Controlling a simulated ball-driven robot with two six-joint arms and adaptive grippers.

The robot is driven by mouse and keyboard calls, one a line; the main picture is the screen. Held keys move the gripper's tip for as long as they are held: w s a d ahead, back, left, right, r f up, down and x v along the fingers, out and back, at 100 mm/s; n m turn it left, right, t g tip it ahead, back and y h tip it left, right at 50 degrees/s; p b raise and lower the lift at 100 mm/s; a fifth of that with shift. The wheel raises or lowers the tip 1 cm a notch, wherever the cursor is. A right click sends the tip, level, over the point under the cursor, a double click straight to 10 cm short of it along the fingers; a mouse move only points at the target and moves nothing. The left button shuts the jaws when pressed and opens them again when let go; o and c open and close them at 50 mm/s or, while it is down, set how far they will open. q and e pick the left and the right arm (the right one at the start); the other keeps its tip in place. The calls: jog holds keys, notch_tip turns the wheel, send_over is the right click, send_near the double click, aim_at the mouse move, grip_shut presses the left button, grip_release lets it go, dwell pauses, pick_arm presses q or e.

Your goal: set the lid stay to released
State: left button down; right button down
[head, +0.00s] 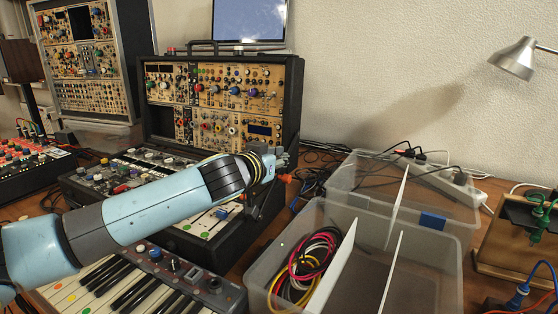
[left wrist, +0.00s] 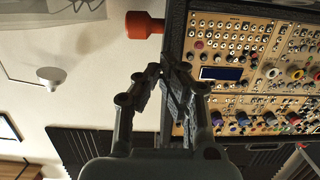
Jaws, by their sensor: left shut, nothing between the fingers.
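The synth case (head: 222,98) stands open, with its panel-filled upper part upright. It shows large, rotated, at the right of the left wrist view (left wrist: 235,85). An orange-red knob (left wrist: 145,25) sticks out from the case's side in that view. Orange also shows in the head view (head: 285,178), just below my gripper. It may be the lid stay's knob; I cannot tell the stay's setting. My left gripper (head: 282,158) is at the case's right edge, shut and empty. Its fingertips (left wrist: 161,72) are apart from the knob in the left wrist view. My right gripper is not in view.
Clear plastic bins (head: 425,245), one with coiled cables (head: 312,255), stand right of the case. A keyboard (head: 135,290) lies in front, below my left arm. A lamp (head: 515,58) and a power strip (head: 450,180) are at the right.

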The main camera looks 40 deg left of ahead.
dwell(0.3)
pick_arm(q)
jog(key=shift+w+r+p, duration=0.1)
jog(key=shift+p, duration=0.35)
jog(key=w+f+g+p, duration=0.1)
jog(key=p, duration=0.2)
jog(key=w+f+g+h+p, duration=0.1)
jog(key=p, duration=0.2)
jog(key=w+a+f+g+p, duration=0.1)
jog(key=f+g+p, duration=0.1)
jog(key=p, duration=0.1)
jog(key=shift+f, duration=0.1)
jog(key=s+d+r+p, duration=0.2)
jog(key=s+r+p, duration=0.3)
jog(key=r, duration=0.6)
jog(key=shift+s, duration=0.9)
